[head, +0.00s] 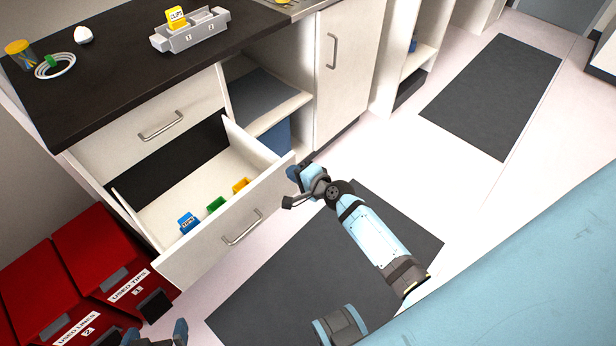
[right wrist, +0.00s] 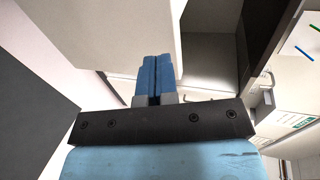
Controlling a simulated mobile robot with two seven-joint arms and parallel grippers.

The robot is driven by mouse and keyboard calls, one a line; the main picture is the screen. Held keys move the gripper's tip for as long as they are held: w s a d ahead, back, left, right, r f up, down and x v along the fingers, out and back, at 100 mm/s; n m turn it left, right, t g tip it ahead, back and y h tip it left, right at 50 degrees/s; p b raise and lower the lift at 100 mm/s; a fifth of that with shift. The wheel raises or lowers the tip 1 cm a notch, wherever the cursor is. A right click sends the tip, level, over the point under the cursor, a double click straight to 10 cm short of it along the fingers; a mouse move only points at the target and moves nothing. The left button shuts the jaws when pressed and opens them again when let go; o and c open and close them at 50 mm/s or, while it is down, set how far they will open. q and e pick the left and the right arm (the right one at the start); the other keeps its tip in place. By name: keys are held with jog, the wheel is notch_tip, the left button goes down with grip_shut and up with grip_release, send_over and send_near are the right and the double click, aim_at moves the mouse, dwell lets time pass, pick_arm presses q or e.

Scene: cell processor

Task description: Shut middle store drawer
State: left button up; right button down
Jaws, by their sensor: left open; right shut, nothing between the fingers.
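The middle drawer (head: 205,252) of the white cabinet is pulled far out in the head view, with a bar handle (head: 242,227) on its front. Inside it lie a blue box (head: 188,223), a green box (head: 216,205) and a yellow box (head: 240,186). My right gripper (head: 293,173) is beside the right end of the drawer front, shut and empty. Its closed fingers also show in the right wrist view (right wrist: 157,78); I cannot tell whether they touch the drawer. My left gripper (head: 156,335) is open and empty at the bottom left, in front of the red bins.
A closed drawer (head: 158,124) sits above the open one. Red bins (head: 107,257) stand left of it. Right of it are an open shelf (head: 268,112) and a closed cupboard door (head: 341,75). A dark mat (head: 265,280) lies on the floor. The counter holds a grey tray (head: 190,37).

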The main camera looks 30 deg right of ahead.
jog(key=shift+w+a, duration=0.2)
jog(key=shift+w, duration=0.6)
